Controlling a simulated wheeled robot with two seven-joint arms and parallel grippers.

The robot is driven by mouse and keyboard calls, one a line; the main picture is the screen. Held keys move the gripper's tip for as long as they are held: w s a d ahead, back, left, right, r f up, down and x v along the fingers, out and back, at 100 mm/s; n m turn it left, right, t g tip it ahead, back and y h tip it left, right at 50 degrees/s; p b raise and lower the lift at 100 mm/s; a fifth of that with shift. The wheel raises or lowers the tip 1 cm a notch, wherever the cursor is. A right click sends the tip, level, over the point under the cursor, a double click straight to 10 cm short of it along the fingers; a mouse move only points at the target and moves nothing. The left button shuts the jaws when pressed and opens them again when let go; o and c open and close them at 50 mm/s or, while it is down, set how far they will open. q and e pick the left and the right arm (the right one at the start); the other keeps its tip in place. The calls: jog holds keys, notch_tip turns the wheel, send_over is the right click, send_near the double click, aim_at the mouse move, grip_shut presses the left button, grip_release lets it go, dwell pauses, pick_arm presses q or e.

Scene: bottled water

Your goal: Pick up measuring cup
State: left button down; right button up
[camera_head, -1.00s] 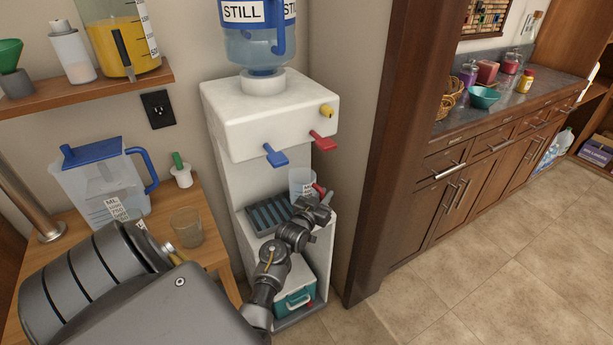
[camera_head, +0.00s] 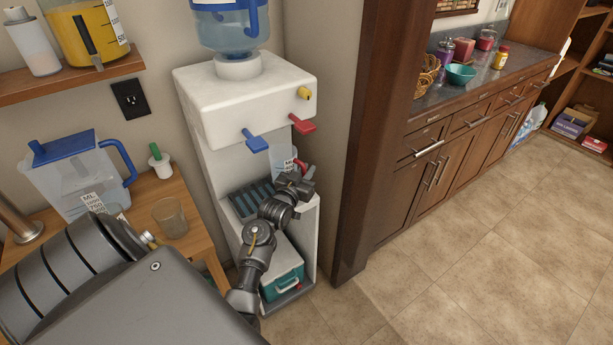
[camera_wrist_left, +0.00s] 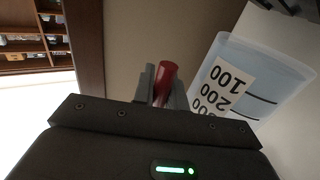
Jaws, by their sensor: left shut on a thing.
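The measuring cup (camera_head: 283,157) is clear with a red handle and stands out in front of the dispenser's back wall, below the blue and red taps. In the left wrist view the cup (camera_wrist_left: 262,72) shows a white label reading 100 and 200, and its red handle (camera_wrist_left: 166,78) sits between my fingers. My left gripper (camera_head: 301,175) is shut on that handle; its fingers also show in the left wrist view (camera_wrist_left: 163,90). The cup appears a little above the drip tray (camera_head: 252,201). My right gripper is not in view.
The white water dispenser (camera_head: 225,95) has a blue tap (camera_head: 255,141) and a red tap (camera_head: 302,124) close above the cup. A wooden table (camera_head: 180,212) at left holds a glass (camera_head: 170,217) and a blue-lidded pitcher (camera_head: 75,175). Open tiled floor (camera_head: 450,270) lies at right.

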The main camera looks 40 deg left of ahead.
pick_arm(q)
jog(key=s+d+r, duration=0.8)
jog(key=s+r, duration=0.1)
jog(key=s, duration=0.2)
jog(key=shift+r, duration=0.2)
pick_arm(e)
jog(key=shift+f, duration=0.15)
